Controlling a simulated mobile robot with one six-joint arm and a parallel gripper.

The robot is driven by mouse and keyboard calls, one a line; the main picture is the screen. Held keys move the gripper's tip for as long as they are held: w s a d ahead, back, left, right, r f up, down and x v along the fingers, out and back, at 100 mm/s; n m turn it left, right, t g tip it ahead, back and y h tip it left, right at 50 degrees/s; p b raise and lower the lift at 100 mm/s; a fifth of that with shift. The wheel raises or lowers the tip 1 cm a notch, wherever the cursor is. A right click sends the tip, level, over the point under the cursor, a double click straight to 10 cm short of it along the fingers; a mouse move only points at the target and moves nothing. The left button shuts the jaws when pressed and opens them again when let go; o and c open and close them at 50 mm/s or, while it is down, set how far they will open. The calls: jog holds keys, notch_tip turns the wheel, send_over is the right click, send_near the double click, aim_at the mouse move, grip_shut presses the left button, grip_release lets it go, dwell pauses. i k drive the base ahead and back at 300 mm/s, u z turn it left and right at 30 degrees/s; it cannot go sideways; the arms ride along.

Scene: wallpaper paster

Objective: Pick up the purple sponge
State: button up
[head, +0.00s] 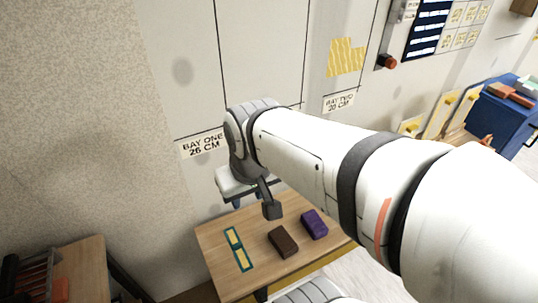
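The purple sponge (314,224) lies on the small wooden table (213,241), toward its right side. My gripper (271,208) hangs above the table, to the left of the purple sponge and apart from it. A dark finger points down, with nothing seen held at its tip. The other finger cannot be made out clearly, so its opening is unclear. My white arm reaches in from the right and passes just above and to the right of the sponge.
A dark brown block (283,241) lies just left of the purple sponge. A teal-edged frame with yellow panels (239,249) lies further left. The wall (186,70) rises behind the table. A blue cabinet (505,119) stands at far right, another wooden table (85,268) at lower left.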

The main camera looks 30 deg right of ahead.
aim_at(314, 224)
jog(key=u, duration=0.1)
jog(key=k, duration=0.4)
jog(key=z, duration=0.9)
jog(key=i, duration=0.35)
jog(key=z, duration=0.2)
